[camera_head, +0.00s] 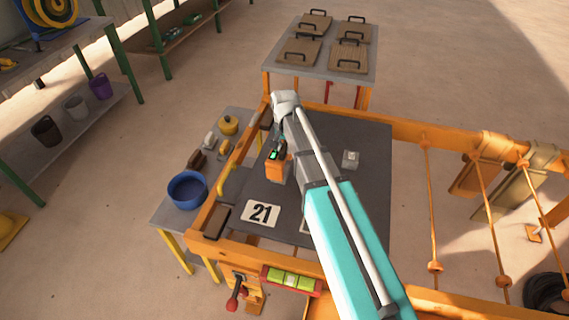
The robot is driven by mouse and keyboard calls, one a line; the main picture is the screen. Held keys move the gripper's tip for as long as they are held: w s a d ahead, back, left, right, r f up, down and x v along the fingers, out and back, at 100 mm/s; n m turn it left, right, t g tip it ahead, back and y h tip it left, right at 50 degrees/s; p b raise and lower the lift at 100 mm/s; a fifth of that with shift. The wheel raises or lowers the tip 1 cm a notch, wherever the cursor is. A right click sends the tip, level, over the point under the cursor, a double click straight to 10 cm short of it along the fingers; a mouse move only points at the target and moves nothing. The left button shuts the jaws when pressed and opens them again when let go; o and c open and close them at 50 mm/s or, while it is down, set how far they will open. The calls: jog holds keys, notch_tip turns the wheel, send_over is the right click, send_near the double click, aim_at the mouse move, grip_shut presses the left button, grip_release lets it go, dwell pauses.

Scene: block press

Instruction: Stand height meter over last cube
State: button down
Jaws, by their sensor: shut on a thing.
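The height meter (275,168) looks like a small orange block with a dark top and a green-lit display. It is upright over the left part of the dark press plate (370,210). I cannot tell if it touches the plate. My gripper (283,147) is at its dark top, shut on it, with the fingers mostly hidden by my arm. A light grey cube (351,159) sits on the plate to the right of my arm, apart from the meter. Any cube under the meter is hidden.
An orange frame (420,132) rims the plate. A side table with a blue bowl (187,188) stands left. A table with wooden lids (300,52) stands behind. A green level (290,279) is in front.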

jog(key=shift+f+b, duration=0.5)
jog(key=shift+f, duration=0.35)
jog(key=shift+f+b, duration=1.85)
jog(key=shift+b, duration=0.05)
jog(key=shift+f, duration=0.1)
jog(key=c, duration=0.5)
grip_release()
jog(key=shift+c, duration=0.2)
notch_tip(320, 180, up, 12)
jog(key=p, duration=1.2)
